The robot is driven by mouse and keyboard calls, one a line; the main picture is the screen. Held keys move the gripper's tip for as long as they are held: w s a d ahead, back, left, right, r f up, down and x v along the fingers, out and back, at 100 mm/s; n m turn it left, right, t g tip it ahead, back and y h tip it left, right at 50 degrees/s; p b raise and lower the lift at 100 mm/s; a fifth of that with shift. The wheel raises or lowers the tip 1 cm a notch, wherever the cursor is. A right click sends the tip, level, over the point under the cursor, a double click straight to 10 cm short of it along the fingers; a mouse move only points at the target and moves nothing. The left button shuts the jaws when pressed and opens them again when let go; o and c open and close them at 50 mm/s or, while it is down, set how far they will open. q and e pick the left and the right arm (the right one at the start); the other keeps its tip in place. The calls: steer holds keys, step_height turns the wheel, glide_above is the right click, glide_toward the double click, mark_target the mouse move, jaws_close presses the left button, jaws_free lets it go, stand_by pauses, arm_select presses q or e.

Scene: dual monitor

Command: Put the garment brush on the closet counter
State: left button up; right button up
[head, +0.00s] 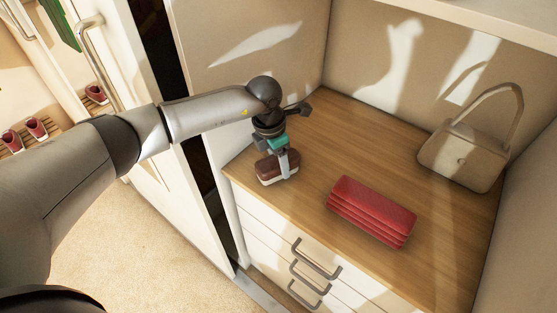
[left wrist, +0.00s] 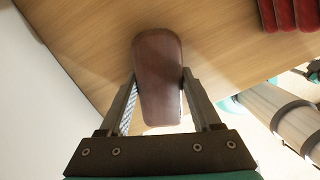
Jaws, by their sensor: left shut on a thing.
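The garment brush (head: 277,173) has a brown back and pale bristles at its underside. My left gripper (head: 280,162) is shut on it, over the front left corner of the wooden closet counter (head: 310,125). In the left wrist view the brush (left wrist: 158,75) sits lengthwise between the two fingers of the left gripper (left wrist: 158,88), with the counter (left wrist: 90,40) behind it. Its bristles are hidden there. I cannot tell whether the brush touches the counter. The right gripper cannot be made out.
A folded red cloth stack (head: 371,210) lies right of the brush. A beige handbag (head: 463,155) stands at the back right. Drawers with handles (head: 316,262) are below the counter. An opened door (head: 130,80) stands at left. Bare wood lies behind the brush.

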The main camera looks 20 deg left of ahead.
mark_target(272, 163)
arm_select(q)
steer(key=o, duration=1.3)
steer(key=shift+f, duration=0.1)
steer(key=shift+r+p, duration=0.3)
steer(key=r, duration=0.4)
steer(key=s+a+r+p, duration=0.1)
steer(key=r, duration=0.6)
steer(key=shift+s+a+r+p, duration=0.15)
steer(key=shift+r+p, duration=0.2)
